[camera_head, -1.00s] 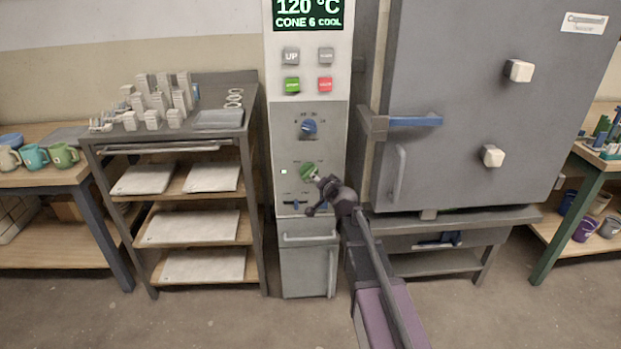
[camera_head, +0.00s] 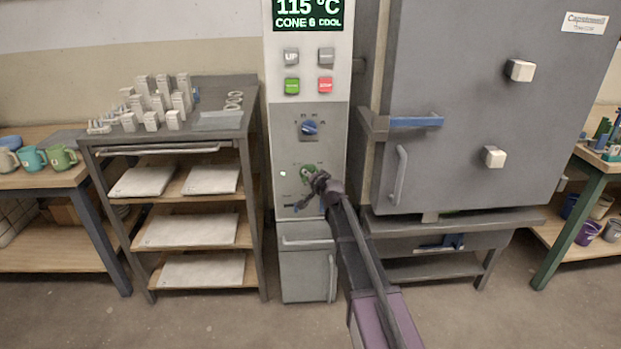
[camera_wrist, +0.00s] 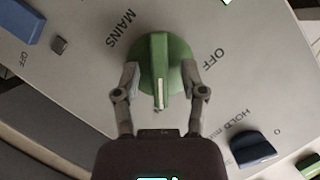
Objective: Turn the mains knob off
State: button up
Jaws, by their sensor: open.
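The green mains knob (camera_wrist: 163,50) sits on the grey panel in the wrist view, with the printed words MAINS and OFF on either side of it. Its raised grip bar carries a white line that points down in the picture, toward my palm. My gripper (camera_wrist: 161,75) is open, with one finger on each side of the knob; I cannot tell whether either finger touches it. In the head view the knob (camera_head: 308,170) shows low on the control column, partly covered by my gripper (camera_head: 314,182).
A blue dial (camera_head: 309,128) is above the knob, with green and red buttons (camera_head: 325,86) higher up. A dark blue knob (camera_wrist: 252,149) shows at lower right in the wrist view. The kiln door (camera_head: 490,110) stands right of the column, a shelf rack (camera_head: 247,130) left.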

grip_shut()
jog(key=shift+r+n+p, duration=0.1)
jog(key=shift+n+p, duration=0.2)
jog(key=shift+n, duration=0.1)
jog(key=n+h, duration=0.2)
jog(key=n, duration=0.1)
jog(key=n+h, duration=0.3)
jog(key=n, duration=0.1)
jog(key=n+h, duration=0.3)
jog(key=n, duration=0.1)
jog(key=shift+a+b, duration=0.3)
dwell(0.8)
jog(key=shift+n, duration=0.4)
